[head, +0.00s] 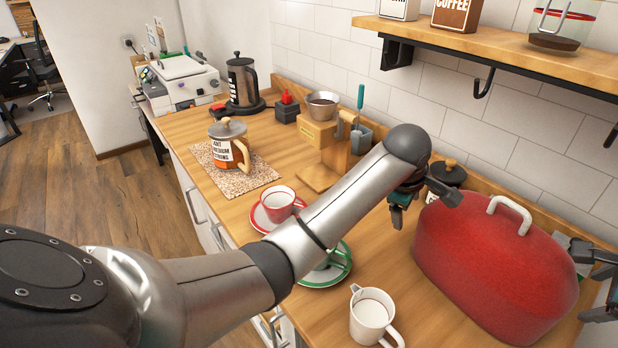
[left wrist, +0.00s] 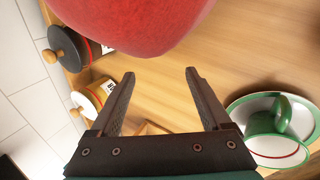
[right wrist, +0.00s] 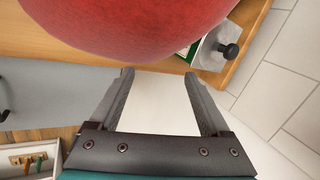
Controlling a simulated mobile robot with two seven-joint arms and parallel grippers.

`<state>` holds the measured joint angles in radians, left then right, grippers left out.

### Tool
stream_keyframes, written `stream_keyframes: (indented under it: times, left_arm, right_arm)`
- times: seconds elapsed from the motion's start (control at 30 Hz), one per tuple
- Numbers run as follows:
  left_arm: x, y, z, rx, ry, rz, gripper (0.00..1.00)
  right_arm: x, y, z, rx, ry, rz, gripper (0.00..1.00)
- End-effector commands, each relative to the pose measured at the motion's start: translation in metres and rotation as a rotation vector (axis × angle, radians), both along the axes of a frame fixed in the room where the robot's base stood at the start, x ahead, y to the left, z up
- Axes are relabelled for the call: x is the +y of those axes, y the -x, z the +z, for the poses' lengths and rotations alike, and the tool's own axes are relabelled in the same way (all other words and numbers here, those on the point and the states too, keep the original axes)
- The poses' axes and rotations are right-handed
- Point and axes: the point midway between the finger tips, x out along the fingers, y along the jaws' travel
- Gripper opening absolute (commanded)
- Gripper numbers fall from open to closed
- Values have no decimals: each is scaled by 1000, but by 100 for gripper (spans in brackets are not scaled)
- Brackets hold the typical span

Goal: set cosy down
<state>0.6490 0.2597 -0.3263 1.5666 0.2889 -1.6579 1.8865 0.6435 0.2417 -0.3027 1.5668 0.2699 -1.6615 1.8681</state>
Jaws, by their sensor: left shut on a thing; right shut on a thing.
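The red cosy (head: 495,270), a domed cover with a white loop handle on top, is at the right of the counter in the head view. I cannot tell whether its lower edge touches the worktop. My left gripper (head: 420,207) is at its left end and my right gripper (head: 588,283) at its right end. Both are shut on the cosy, though the grip points are not clearly seen. The cosy also fills the top of the left wrist view (left wrist: 130,20) and the right wrist view (right wrist: 130,30). Anything under it is hidden.
A white jug (head: 371,318), a red cup (head: 278,204) and a green saucer (head: 318,279) stand left of the cosy. A dark-lidded canister (head: 446,174) stands behind. A wooden shelf (head: 500,42) overhangs the back.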

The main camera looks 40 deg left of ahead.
Motion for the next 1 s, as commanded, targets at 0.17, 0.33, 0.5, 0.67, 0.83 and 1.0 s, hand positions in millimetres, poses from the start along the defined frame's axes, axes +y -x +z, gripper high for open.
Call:
stream_keyframes:
  times: [0.17,0.33,0.5,0.67,0.83,1.0]
  left_arm:
    - [-11,-1,-4,-10,22,-17,75]
    - [-8,-1,-3,-10,22,-17,75]
    - [2,-1,-3,-8,20,-15,80]
    - [9,0,-4,-5,17,-12,98]
    - [11,0,-5,-3,15,-10,100]
    - [12,0,-5,-1,12,-9,100]
  right_arm:
    - [11,2,-9,6,-12,25,75]
    - [7,2,-8,6,-11,24,75]
    - [-2,2,-8,5,-11,22,75]
    - [-10,2,-7,4,-11,17,75]
    - [-11,1,-6,3,-9,13,75]
    - [-12,1,-6,2,-8,11,92]
